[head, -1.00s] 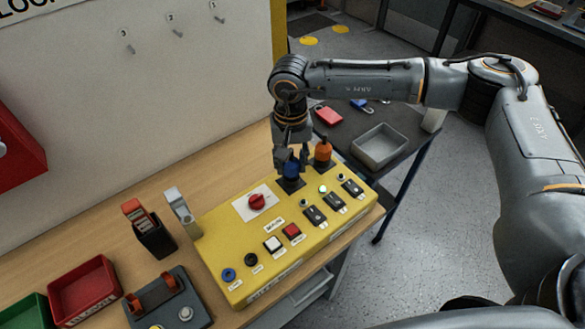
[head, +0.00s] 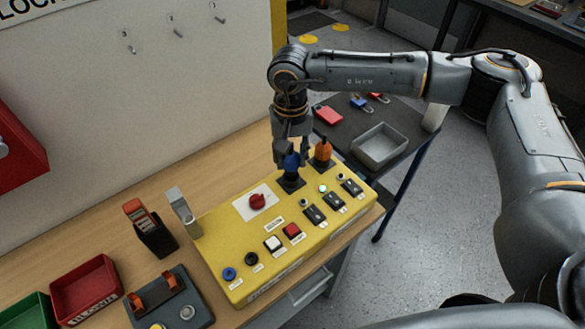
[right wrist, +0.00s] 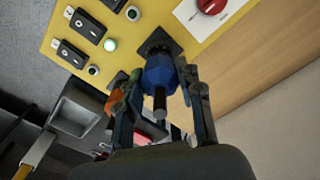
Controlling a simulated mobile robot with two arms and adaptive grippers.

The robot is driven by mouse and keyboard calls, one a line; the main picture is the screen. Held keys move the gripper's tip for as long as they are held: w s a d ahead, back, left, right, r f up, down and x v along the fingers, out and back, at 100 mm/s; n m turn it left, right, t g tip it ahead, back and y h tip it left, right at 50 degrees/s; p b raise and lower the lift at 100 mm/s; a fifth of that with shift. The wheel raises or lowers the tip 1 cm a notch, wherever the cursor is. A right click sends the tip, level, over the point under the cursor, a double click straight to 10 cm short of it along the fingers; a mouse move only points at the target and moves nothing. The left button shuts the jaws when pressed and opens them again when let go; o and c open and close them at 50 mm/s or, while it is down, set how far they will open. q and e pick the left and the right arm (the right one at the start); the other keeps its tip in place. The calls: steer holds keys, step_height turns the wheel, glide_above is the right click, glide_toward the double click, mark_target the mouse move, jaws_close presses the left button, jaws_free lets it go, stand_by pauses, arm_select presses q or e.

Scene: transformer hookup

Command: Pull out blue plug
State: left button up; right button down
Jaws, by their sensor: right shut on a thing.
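The blue plug (head: 291,161) stands upright over its black socket (head: 291,184) at the back of the yellow control box (head: 240,278). My right gripper (head: 289,157) reaches down from above and is shut on the blue plug. In the right wrist view the blue plug (right wrist: 160,76) sits between the two fingers of my right gripper (right wrist: 159,82), with the dark socket close behind it. I cannot tell whether the plug's lower end is clear of the socket. My left gripper is not in view.
An orange plug (head: 322,150) stands close to the right of the blue one. A red rotary knob (head: 257,201) is on the box, left of the plugs. A grey tray (head: 379,146) and padlocks lie on the dark side table beyond. A red bin (head: 86,286) is at lower left.

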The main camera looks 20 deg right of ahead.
steer(key=shift+r+p, duration=1)
steer(key=shift+r, duration=1.5)
